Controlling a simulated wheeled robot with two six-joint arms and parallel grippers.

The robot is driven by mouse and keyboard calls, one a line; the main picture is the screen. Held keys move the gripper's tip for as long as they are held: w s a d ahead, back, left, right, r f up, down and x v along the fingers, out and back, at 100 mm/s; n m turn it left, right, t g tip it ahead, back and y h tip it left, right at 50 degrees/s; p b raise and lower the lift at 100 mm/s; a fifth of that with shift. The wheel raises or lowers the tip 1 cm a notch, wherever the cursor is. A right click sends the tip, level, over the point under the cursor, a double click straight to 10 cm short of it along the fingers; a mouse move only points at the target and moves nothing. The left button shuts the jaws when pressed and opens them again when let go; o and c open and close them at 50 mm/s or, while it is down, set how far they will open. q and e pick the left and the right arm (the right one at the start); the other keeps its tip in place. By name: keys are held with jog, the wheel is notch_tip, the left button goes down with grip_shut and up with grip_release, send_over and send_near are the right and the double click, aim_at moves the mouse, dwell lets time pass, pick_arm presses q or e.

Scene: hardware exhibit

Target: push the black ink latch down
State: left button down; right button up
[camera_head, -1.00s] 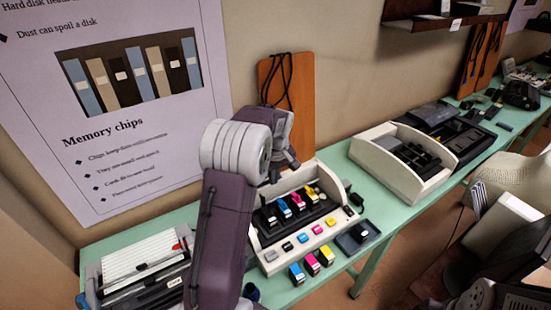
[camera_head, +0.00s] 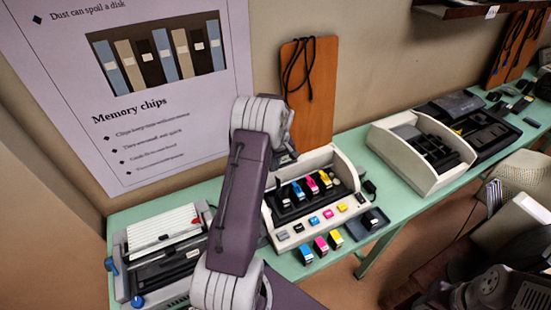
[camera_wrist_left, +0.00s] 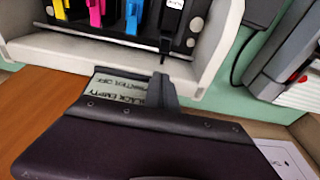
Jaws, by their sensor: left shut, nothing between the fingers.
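The open cream printer (camera_head: 343,160) stands on the green table with a row of ink cartridges in its black carriage (camera_head: 290,212). The black ink latch (camera_wrist_left: 172,22) is at the right end of the row in the left wrist view, beside a cyan cartridge (camera_wrist_left: 133,12).
Coloured buttons (camera_head: 314,221) line the printer's front, with loose cartridges (camera_head: 321,245) before it. A paper-loaded machine (camera_head: 160,250) stands left, a cream tray unit (camera_head: 440,180) right. A wooden board (camera_head: 308,100) leans behind. A label reading "black empty" (camera_wrist_left: 130,88) shows near my gripper.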

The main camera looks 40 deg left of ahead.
aim_at(277, 182)
pick_arm(q)
jog(key=f, duration=0.3)
jog(key=shift+w+a+f, duration=0.2)
jog(key=shift+w+a, duration=0.05)
